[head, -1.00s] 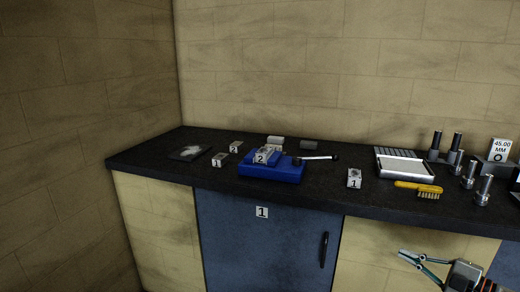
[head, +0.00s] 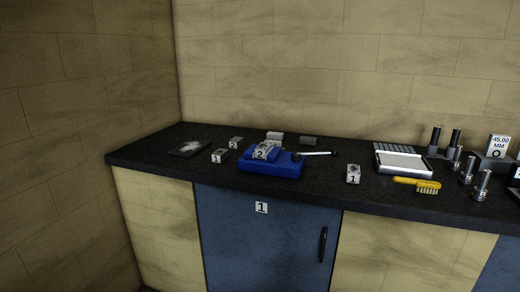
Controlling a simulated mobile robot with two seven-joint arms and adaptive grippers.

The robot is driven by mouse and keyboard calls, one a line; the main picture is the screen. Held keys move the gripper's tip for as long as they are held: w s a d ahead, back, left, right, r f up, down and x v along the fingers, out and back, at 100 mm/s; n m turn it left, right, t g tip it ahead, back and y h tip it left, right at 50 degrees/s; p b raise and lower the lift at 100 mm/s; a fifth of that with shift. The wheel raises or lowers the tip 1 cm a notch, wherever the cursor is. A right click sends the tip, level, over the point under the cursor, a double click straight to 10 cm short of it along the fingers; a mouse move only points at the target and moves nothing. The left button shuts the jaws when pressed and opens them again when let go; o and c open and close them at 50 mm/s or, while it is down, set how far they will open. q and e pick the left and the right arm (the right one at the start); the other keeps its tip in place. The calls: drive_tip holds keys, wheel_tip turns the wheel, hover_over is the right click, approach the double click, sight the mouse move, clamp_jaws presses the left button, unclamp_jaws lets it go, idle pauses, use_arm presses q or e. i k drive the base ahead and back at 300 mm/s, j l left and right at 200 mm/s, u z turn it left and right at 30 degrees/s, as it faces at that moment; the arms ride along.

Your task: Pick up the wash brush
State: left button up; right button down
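The wash brush (head: 418,184) has a yellow handle and pale bristles. It lies on the dark worktop (head: 320,189) at the right in the head view, close to the front edge and just in front of a white tray. Nothing is touching it from above. Neither of my grippers shows in the head view now.
A white tray (head: 376,161) stands behind the brush, and several metal bolts (head: 481,186) stand to its right. A block marked 1 (head: 353,174) is to its left. A blue jack (head: 270,167) with a lever sits further left, among small numbered blocks. A sign (head: 498,146) reads 45.00 MM.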

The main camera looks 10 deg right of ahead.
sight(430, 187)
drive_tip(key=z, duration=1.35)
